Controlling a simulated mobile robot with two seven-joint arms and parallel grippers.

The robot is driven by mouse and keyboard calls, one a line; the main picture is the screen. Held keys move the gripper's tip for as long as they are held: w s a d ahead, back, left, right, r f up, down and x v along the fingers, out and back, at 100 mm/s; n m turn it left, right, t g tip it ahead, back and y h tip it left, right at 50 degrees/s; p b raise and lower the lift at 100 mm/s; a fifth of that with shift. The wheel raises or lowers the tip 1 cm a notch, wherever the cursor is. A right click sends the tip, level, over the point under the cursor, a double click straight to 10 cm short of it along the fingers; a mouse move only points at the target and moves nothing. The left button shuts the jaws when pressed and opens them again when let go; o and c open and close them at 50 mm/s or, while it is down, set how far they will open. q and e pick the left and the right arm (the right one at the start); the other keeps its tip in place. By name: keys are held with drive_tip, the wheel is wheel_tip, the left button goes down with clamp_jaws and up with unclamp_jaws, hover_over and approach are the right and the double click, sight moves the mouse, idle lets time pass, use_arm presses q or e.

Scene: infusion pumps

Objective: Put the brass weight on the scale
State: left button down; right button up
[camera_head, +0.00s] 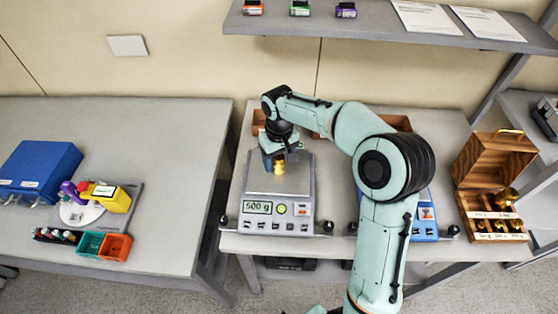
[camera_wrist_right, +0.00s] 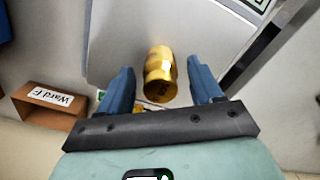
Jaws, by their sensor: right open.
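The brass weight (camera_head: 279,168) stands on the pan of the grey scale (camera_head: 258,185), whose display (camera_head: 258,208) reads 500 g. My right gripper (camera_head: 274,161) is over the pan at the weight. In the right wrist view the brass weight (camera_wrist_right: 160,78) stands between the two blue fingers of the right gripper (camera_wrist_right: 161,66), with a gap on each side. The right gripper is open. In the head view the gripper hides part of the weight's top. My left gripper does not show.
A wooden case (camera_head: 490,205) with several brass weights stands at the right. A blue device (camera_head: 425,218) is partly hidden behind my right arm. A small wooden box labelled Ward F (camera_wrist_right: 47,103) is near the scale. A shelf (camera_head: 380,28) hangs above the table.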

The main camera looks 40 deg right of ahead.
sight(279, 157)
wheel_tip(279, 157, up, 11)
drive_tip(key=shift+p, duration=0.8)
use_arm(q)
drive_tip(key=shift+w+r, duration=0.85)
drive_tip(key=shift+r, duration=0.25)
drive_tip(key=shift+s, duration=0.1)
use_arm(e)
drive_tip(key=shift+f, duration=0.1)
